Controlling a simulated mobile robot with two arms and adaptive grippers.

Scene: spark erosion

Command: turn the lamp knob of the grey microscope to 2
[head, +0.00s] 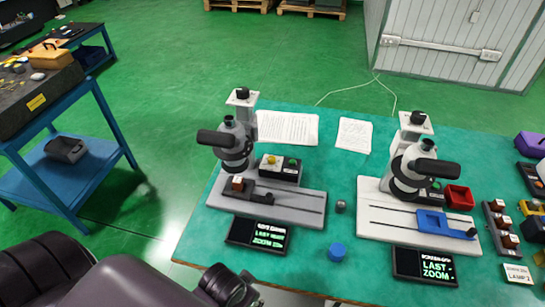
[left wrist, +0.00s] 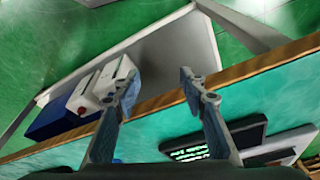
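The grey microscope (head: 236,140) stands upright on its long grey base (head: 290,208) at the left of the teal table in the head view. A dark display (head: 257,235) with green and white text lies in front of the base. My left gripper (left wrist: 158,78) is open and empty in the left wrist view, near the table's wooden edge. In the head view my left arm is at the bottom left, its fingertips not visible. My right gripper is out of view.
A white microscope (head: 408,165) stands to the right, with a display (head: 424,266) reading LAST ZOOM. Papers (head: 288,127) lie behind. Small parts and a red tray (head: 459,196) crowd the right.

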